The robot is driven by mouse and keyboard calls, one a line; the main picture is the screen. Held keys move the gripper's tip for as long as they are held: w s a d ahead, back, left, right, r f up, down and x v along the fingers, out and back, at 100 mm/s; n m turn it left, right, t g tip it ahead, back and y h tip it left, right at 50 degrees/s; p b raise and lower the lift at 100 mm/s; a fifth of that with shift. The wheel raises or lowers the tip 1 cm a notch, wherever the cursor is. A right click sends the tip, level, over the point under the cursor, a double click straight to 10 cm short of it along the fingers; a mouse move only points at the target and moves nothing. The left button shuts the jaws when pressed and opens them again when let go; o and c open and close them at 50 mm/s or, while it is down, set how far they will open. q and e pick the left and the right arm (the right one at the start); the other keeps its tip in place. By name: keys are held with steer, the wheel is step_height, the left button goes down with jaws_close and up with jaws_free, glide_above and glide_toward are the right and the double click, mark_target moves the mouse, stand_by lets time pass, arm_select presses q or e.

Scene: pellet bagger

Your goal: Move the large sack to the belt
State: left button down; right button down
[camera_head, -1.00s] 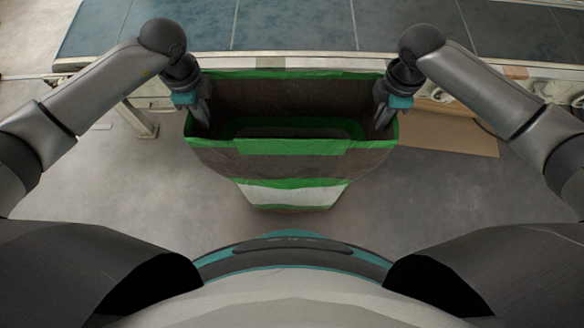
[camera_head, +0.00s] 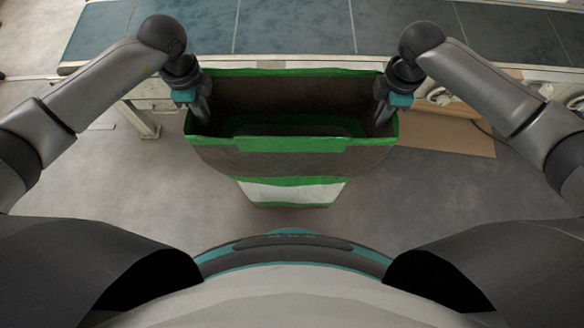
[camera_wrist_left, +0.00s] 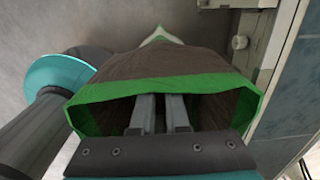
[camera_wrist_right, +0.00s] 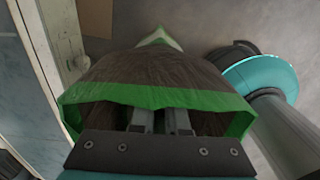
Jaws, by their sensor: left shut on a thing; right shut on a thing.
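The large sack (camera_head: 290,160) is dark brown with green bands and a white stripe, and its mouth is open upward. It hangs between my two grippers, in front of the belt (camera_head: 300,27), a dark blue-grey surface across the top of the head view. My left gripper (camera_head: 201,116) is shut on the left side of the sack's rim. My right gripper (camera_head: 384,114) is shut on the right side. The sack also shows in the left wrist view (camera_wrist_left: 165,65) and in the right wrist view (camera_wrist_right: 150,72). The fingertips are partly hidden inside the mouth.
The belt's pale metal edge (camera_head: 300,60) runs just behind the sack. A table leg (camera_head: 143,120) stands at the left below it. A flat brown cardboard piece (camera_head: 450,138) lies at the right.

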arm_select(q)
steer(key=shift+w+r, duration=0.1)
steer(key=shift+r, duration=0.05)
arm_select(e)
steer(key=shift+w+r, duration=0.15)
steer(key=shift+r, duration=0.05)
